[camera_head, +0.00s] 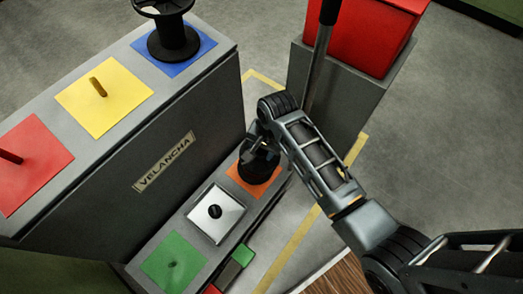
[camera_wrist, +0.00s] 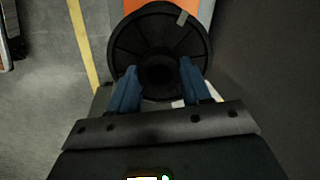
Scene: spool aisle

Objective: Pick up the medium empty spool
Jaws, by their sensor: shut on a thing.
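A black spool (camera_head: 257,168) stands at the orange square on the low grey ledge. My gripper (camera_head: 262,148) is over it from above, and my arm hides part of it. In the wrist view the spool's round ribbed flange (camera_wrist: 160,35) faces me, with a small pale tag near its edge. My two blue fingers (camera_wrist: 158,85) are shut on the spool near its dark centre hub. Orange shows behind the flange, but I cannot tell whether the spool touches the surface. Another black spool (camera_head: 174,38) stands on the blue square on the higher grey block.
The higher grey block (camera_head: 190,120) has yellow (camera_head: 120,95) and red (camera_head: 40,170) squares with pegs. The ledge has a white plate (camera_head: 228,212) and a green square (camera_head: 172,268). A red box (camera_head: 365,35) on a grey stand is close behind my arm. Open floor lies right.

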